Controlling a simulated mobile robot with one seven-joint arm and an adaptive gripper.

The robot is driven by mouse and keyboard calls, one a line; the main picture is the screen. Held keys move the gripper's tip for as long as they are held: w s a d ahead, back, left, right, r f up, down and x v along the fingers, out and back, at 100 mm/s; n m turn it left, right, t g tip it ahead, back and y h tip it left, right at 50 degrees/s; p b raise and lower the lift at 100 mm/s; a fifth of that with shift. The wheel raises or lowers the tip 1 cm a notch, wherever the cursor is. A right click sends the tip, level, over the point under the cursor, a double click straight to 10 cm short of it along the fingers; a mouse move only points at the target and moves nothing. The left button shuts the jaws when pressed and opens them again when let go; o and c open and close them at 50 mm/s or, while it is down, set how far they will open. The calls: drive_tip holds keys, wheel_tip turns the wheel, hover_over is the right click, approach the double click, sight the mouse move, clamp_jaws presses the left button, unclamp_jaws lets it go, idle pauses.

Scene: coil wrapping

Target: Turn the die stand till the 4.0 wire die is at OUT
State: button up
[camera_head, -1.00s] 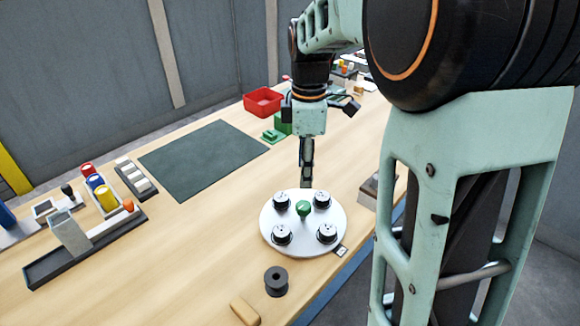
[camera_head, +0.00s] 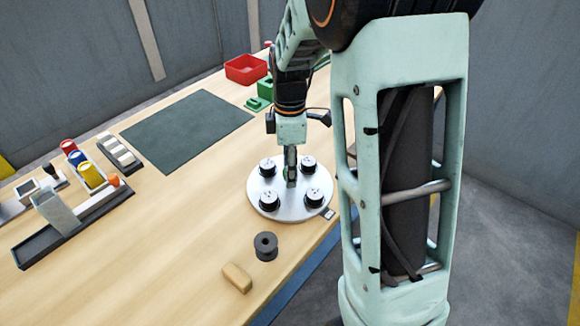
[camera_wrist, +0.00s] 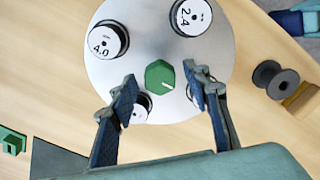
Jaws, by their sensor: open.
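The die stand is a round pale plate (camera_head: 262,209) with several black dies and a green knob (camera_wrist: 159,77) at its centre. In the wrist view the 4.0 wire die (camera_wrist: 107,40) is at the upper left and the 2.4 die (camera_wrist: 190,16) at the upper right. Two more dies are partly hidden by my fingers. My gripper (camera_wrist: 157,88) is open, one finger on each side of the knob. It also shows over the plate's middle in the head view (camera_head: 291,183). A small tag (camera_head: 328,213) lies at the plate's near right edge; its lettering is unreadable.
A dark spool (camera_head: 265,246) and a tan block (camera_head: 237,278) lie in front of the plate. A dark mat (camera_head: 187,130), a red bin (camera_head: 245,69) and a green block (camera_head: 258,104) are farther back. A rack with coloured cylinders (camera_head: 88,174) stands at left.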

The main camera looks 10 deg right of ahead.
drive_tip(key=shift+c, duration=0.4)
clamp_jaws()
drive_tip(key=shift+m, duration=7)
drive_tip(key=shift+m+p, duration=0.45)
drive_tip(key=shift+m, duration=1.75)
drive_tip(key=shift+o, duration=0.4)
unclamp_jaws()
